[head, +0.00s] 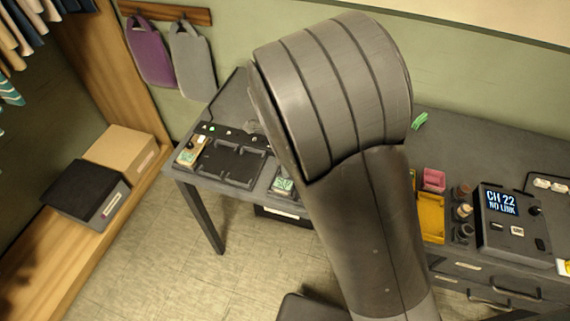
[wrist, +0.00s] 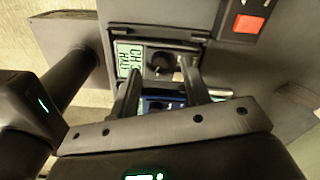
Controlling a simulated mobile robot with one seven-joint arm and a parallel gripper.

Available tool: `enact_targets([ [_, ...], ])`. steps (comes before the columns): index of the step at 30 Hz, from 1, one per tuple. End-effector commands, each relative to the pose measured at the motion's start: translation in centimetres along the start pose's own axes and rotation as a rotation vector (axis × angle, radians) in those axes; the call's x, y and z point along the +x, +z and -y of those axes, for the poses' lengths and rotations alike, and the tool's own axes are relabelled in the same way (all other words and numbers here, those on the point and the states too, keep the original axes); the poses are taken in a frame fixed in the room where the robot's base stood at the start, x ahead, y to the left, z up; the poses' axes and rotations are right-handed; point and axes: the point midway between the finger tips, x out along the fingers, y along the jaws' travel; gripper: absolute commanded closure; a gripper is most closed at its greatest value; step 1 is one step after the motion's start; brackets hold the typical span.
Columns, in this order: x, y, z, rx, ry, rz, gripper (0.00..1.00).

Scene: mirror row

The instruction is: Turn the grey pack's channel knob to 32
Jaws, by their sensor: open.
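The grey pack shows in the wrist view, with a lit green screen (wrist: 129,60) reading "CH 3" and a second digit I cannot make out. Its black channel knob (wrist: 160,57) is beside the screen. My gripper (wrist: 159,68) is open, with its two fingertips to either side of the knob; I cannot tell whether they touch it. In the head view my arm covers the gripper, and a pack with a green screen (head: 283,184) shows at the arm's left edge.
A blue pack (wrist: 154,104) lies between my fingers lower in the wrist view. A red switch (wrist: 248,24) is at upper right. In the head view, a receiver (head: 488,238) reads "CH 22 NO LINK". A tan pack (head: 187,157) sits at the dock's (head: 232,165) left end.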

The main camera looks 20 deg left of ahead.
Motion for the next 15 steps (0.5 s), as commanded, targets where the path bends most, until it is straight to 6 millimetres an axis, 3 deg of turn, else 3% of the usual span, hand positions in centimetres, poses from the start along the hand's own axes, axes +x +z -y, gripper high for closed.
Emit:
enact_targets([
  [9,-6.5,0.1,0.1,0.000,-0.004,0.003,0.57],
  [15,-8.7,0.1,0.0,0.000,-0.001,0.001,0.57],
])
